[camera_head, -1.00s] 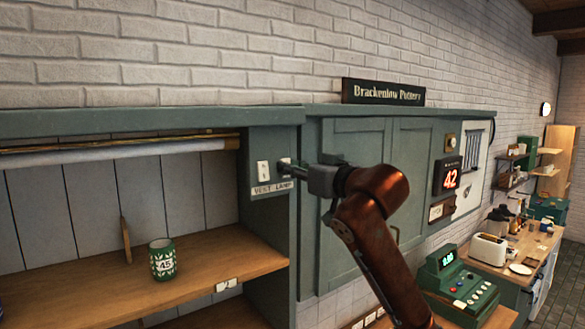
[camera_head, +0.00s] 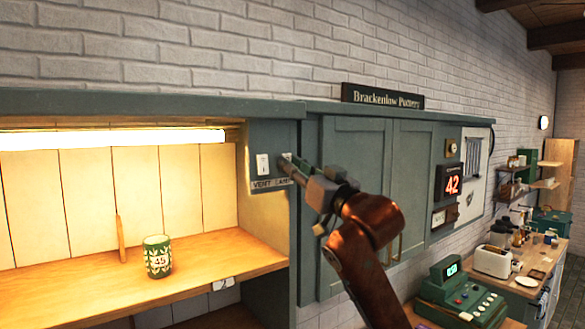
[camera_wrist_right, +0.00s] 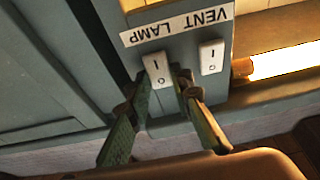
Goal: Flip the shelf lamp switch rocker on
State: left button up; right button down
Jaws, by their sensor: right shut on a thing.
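My right gripper (camera_head: 288,164) reaches the switch panel beside the lit shelf. In the right wrist view its two fingers (camera_wrist_right: 163,78) are shut around the lower part of the lamp switch rocker (camera_wrist_right: 156,66), a white rocker above the word LAMP, seen upside down. In the head view the gripper mostly hides this rocker. The vent switch rocker (camera_head: 263,165) is beside it on the left, untouched; it also shows in the wrist view (camera_wrist_right: 211,57). The shelf lamp tube (camera_head: 112,139) glows warm white. My left gripper is not in view.
A green and white cup (camera_head: 157,257) stands on the wooden shelf (camera_head: 60,290) below the lamp. Closed green cabinet doors (camera_head: 355,190) lie right of the panel, behind my right arm. A green cash register (camera_head: 460,295) stands lower right.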

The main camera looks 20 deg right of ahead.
jog(key=c, duration=1.7)
grip_release()
jog(key=shift+s, duration=0.1)
jog(key=v, duration=1.2)
